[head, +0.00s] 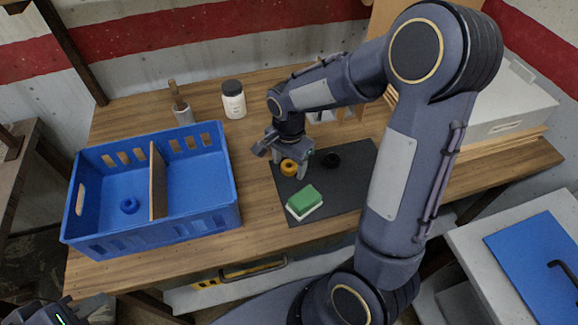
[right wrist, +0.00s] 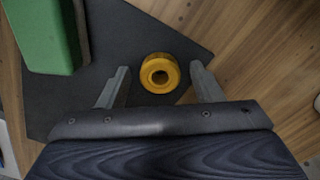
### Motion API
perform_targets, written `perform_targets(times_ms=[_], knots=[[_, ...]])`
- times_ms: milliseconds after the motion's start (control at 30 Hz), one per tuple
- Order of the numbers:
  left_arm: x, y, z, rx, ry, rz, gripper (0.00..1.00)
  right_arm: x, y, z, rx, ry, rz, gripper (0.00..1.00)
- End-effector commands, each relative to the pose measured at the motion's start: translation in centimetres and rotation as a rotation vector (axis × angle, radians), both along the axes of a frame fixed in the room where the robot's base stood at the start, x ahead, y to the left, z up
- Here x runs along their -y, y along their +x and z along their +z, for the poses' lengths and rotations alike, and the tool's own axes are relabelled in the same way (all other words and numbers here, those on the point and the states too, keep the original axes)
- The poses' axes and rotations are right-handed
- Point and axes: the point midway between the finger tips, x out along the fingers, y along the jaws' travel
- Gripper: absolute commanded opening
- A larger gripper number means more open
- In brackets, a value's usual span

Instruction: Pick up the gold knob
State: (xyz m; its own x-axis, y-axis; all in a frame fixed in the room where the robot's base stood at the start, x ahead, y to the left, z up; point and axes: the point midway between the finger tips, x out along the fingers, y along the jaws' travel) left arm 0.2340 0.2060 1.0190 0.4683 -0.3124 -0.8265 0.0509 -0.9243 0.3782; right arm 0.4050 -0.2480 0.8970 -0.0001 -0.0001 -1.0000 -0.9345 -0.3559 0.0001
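The gold knob (head: 289,167) is a small round ring-like piece with a dark centre hole, lying on the dark mat (head: 345,190). It also shows in the right wrist view (right wrist: 160,73), between and just beyond the fingertips. My right gripper (head: 291,170) is over it, pointing down, with its fingers apart on either side; the wrist view shows the open fingers (right wrist: 158,80) with gaps to the knob. I cannot tell the exact height above the mat. Only part of my left gripper (head: 45,315) shows at the bottom left corner; its fingers cannot be made out.
A green and white block (head: 304,202) and a black knob (head: 331,160) lie on the mat near the gold one. A blue crate (head: 150,235) with a wooden divider (head: 158,180) holds a blue ring (head: 129,205). A white jar (head: 233,99) and a brush (head: 181,104) stand behind.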

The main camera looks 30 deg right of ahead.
Motion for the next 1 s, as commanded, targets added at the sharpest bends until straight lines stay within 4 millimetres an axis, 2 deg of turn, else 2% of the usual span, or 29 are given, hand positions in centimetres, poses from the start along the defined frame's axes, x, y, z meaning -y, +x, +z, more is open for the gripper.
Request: perform_targets(times_ms=[33,333,567,733,900,1000], knots=[[0.0,0.0,0.0,0.0,0.0,0.0,0.31,0.0,0.0,0.0,0.0,0.0,0.0,0.52],[0.0,0.0,0.0,0.0,0.0,0.0,0.31,0.0,0.0,0.0,0.0,0.0,0.001,0.14],[0.0,0.0,0.0,0.0,0.0,0.0,0.31,0.0,0.0,0.1,0.001,0.0,0.001,0.14],[0.0,0.0,0.1,0.0,0.0,0.0,0.31,0.0,0.1,1.0,0.002,0.0,0.001,0.14],[0.0,0.0,0.2,0.0,0.0,0.0,0.31,0.0,0.1,3.4,0.006,0.0,0.002,0.14],[0.0,0.0,0.0,0.0,0.0,0.0,0.31,-1.2,-1.2,5.2,0.008,0.002,0.007,0.14]])
